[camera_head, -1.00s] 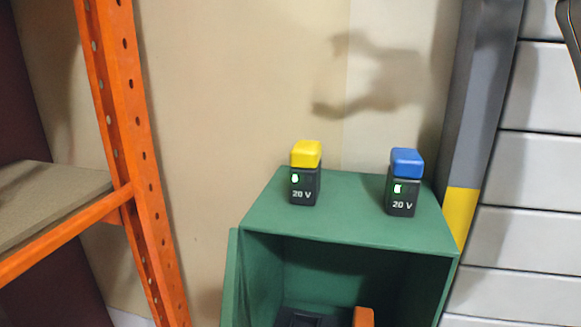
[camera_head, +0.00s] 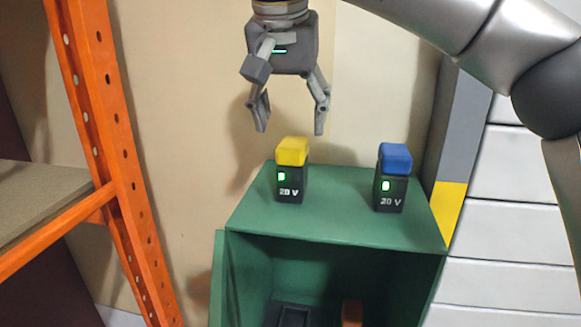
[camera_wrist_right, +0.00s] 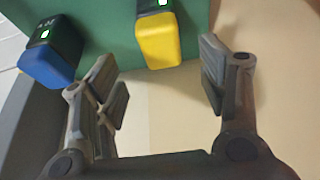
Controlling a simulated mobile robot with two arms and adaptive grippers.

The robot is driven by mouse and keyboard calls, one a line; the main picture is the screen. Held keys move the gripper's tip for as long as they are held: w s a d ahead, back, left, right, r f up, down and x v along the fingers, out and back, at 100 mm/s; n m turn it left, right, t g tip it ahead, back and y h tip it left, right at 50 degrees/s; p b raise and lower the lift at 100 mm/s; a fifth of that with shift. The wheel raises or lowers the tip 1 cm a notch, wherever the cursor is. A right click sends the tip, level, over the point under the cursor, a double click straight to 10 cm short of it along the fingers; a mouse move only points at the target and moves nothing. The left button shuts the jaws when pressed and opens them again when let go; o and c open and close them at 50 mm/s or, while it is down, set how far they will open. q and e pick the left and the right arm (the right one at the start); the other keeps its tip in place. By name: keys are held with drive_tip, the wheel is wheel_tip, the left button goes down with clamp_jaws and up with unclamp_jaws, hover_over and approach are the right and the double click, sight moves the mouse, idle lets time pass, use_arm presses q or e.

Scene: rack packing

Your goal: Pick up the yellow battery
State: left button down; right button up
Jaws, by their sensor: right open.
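The yellow battery (camera_head: 291,170), with a yellow top, a black body marked "20 V" and a green light, stands upright on top of a green box (camera_head: 335,224). My right gripper (camera_head: 290,128) is open and empty, a little above the yellow battery and pointing down. In the right wrist view the yellow battery (camera_wrist_right: 158,40) appears beyond and between the two open fingers, apart from both. My left gripper does not show.
A blue-topped battery (camera_head: 393,178) stands to the right on the same box; it also shows in the right wrist view (camera_wrist_right: 50,60). An orange rack post (camera_head: 105,140) rises at left. A grey and yellow column (camera_head: 452,200) stands right of the box, with a wall behind.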

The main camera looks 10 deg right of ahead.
sight(293, 143)
drive_tip(key=shift+x, duration=1)
drive_tip(key=p+x, duration=0.2)
drive_tip(key=x, duration=0.2)
drive_tip(key=shift+f, duration=0.3)
drive_tip(key=shift+w+f, duration=0.2)
drive_tip(key=shift+f, duration=0.2)
drive_tip(key=shift+s, duration=0.15)
drive_tip(key=c, duration=0.5)
drive_tip(key=shift+r, duration=0.1)
drive_tip(key=c, duration=0.9)
